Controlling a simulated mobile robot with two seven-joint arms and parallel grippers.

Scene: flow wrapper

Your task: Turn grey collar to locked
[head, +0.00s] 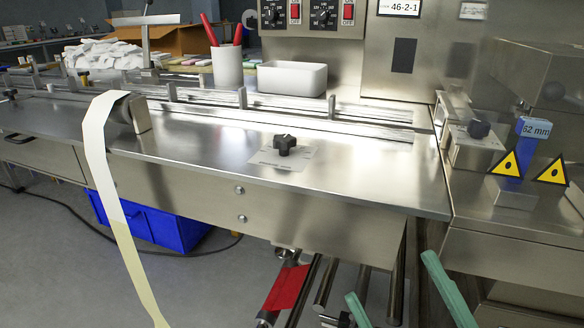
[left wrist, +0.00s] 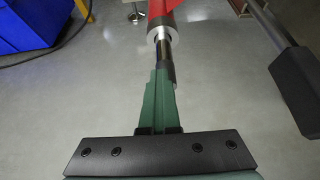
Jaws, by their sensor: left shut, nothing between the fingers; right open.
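The grey collar (left wrist: 161,33) shows in the left wrist view as a pale metal ring at the end of a red roll (left wrist: 165,8). A thinner shaft with a dark end (left wrist: 166,62) sticks out of it. My left gripper (left wrist: 161,76) is shut and empty, its green fingertips in line with the shaft end; I cannot tell whether they touch it. The red roll shows in the head view (head: 287,287) under the machine, with a grey end (head: 268,317) at the bottom edge. My right gripper (head: 391,276) is open and empty at the lower right. Any lock mark is too small to read.
Metal rods (head: 326,285) run beside the red roll. A dark block on a bar (left wrist: 298,85) stands right of my left fingers. A pale film strip (head: 103,180) hangs from the steel table (head: 200,140). A blue crate (head: 165,226) is on the floor.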

